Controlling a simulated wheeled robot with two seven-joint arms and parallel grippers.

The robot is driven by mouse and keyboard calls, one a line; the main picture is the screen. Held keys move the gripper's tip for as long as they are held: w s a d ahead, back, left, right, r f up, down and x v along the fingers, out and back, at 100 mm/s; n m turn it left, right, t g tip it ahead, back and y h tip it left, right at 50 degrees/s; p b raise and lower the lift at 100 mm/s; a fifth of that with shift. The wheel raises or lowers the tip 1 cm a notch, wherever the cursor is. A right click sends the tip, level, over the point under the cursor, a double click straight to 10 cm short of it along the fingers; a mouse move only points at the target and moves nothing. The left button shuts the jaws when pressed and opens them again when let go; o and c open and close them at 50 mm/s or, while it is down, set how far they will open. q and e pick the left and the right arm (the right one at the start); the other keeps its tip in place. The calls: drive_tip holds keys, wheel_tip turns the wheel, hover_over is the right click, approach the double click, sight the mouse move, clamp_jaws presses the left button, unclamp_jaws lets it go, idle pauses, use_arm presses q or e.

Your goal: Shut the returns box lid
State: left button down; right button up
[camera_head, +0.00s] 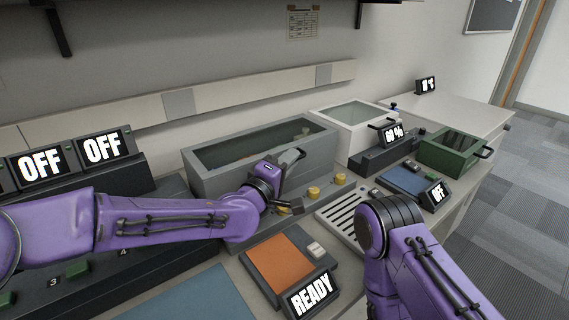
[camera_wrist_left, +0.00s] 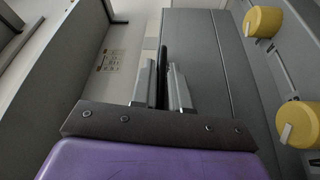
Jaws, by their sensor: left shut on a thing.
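A long grey box (camera_head: 205,177) stands at the back of the counter, with a dark opening or pane in its top. I cannot read a label that marks it as the returns box. My left gripper (camera_head: 293,157) is at its front rim, right of the middle. In the left wrist view the fingers (camera_wrist_left: 162,90) are closed around a thin dark bar (camera_wrist_left: 163,66), which looks like a handle; the grey panel (camera_wrist_left: 205,60) of the box lies beside it. My right arm comes in at the lower right, but its gripper is hidden.
A white box (camera_head: 345,140) and a green box (camera_head: 440,158) with a handle stand to the right. Yellow knobs (camera_head: 340,179) sit before the grey box. An orange pad (camera_head: 279,262) with a READY sign (camera_head: 311,291) and a slotted tray (camera_head: 345,213) lie nearer.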

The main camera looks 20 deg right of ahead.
use_arm(q)
drive_tip(key=shift+s+f, duration=0.15)
drive_tip(key=shift+f, duration=0.2)
drive_tip(key=c, duration=1.3)
unclamp_jaws()
drive_tip(key=shift+o, duration=0.5)
drive_tip(key=shift+r, duration=0.1)
drive_tip(key=shift+a, duration=0.1)
drive_tip(key=b+v, duration=0.1)
drive_tip(key=v, duration=0.9)
drive_tip(key=shift+s+a, duration=0.15)
drive_tip(key=shift+s, duration=0.05)
